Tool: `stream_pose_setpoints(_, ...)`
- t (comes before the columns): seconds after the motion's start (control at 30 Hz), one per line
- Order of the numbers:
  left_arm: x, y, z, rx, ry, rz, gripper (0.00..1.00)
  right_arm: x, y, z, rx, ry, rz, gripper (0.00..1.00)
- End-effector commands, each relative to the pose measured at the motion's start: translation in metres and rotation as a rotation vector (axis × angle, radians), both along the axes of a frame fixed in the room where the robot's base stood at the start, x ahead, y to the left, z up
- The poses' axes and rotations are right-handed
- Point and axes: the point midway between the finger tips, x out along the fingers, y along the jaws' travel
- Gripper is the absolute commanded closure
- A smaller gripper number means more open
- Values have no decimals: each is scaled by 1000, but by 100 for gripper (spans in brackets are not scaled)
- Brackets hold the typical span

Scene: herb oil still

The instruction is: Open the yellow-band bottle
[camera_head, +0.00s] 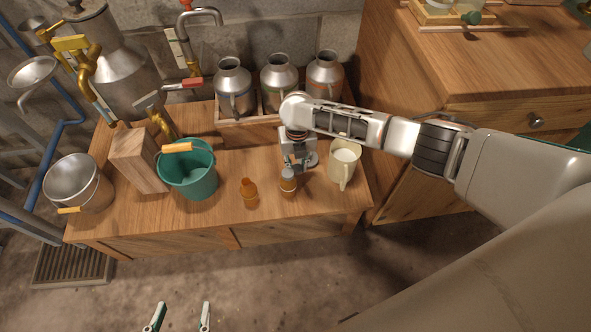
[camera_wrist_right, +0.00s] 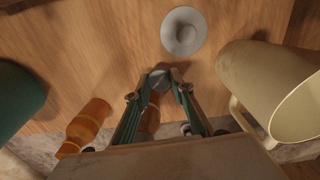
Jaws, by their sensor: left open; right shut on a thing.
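Two small brown bottles stand near the table's front edge. The right one (camera_head: 288,185) has a grey cap (camera_wrist_right: 159,79) and is partly hidden by my fingers in the wrist view. My right gripper (camera_head: 289,169) is shut on this bottle at its capped top. The left bottle (camera_head: 250,195) is orange-brown with an orange top and stands apart, also visible in the wrist view (camera_wrist_right: 88,125). I cannot clearly tell which bottle bears the yellow band. My left gripper (camera_head: 180,314) is open and empty above the floor, in front of the table.
A cream mug (camera_head: 343,162) stands close right of my right gripper. A small grey round piece (camera_wrist_right: 184,31) lies behind it. A green bucket (camera_head: 188,173), wooden block (camera_head: 137,160) and metal bucket (camera_head: 78,183) stand left. Several metal cans stand at the back.

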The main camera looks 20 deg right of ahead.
Motion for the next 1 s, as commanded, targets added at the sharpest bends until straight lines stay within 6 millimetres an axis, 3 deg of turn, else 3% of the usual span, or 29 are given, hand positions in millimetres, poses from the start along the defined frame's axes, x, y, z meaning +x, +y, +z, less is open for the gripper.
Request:
stream_pose_setpoints(0.03, -2, -3, -4, -13, 8, 2, 47, -7, 0, -22, 0, 17, 1, 100)
stream_pose_setpoints(0.13, 7, -8, 6, -45, -19, 11, 47, -7, 0, -37, -2, 16, 1, 100)
stream_pose_setpoints(0.33, 20, -15, 27, -76, -62, 19, 47, -2, 0, -33, -1, 4, 1, 100)
stream_pose_setpoints(0.6, 15, -14, 18, -71, -44, 17, 47, -3, 0, -39, 1, 7, 1, 100)
stream_pose_setpoints(0.63, 15, -14, 19, -71, -44, 17, 47, -3, 0, -39, 0, 6, 1, 75)
stream_pose_setpoints(0.7, 14, -14, 19, -70, -44, 17, 47, -2, 0, -38, 0, 5, 1, 60)
stream_pose_setpoints(1.0, 13, -14, 18, -69, -41, 15, 47, -2, 0, -37, -1, 4, 1, 60)
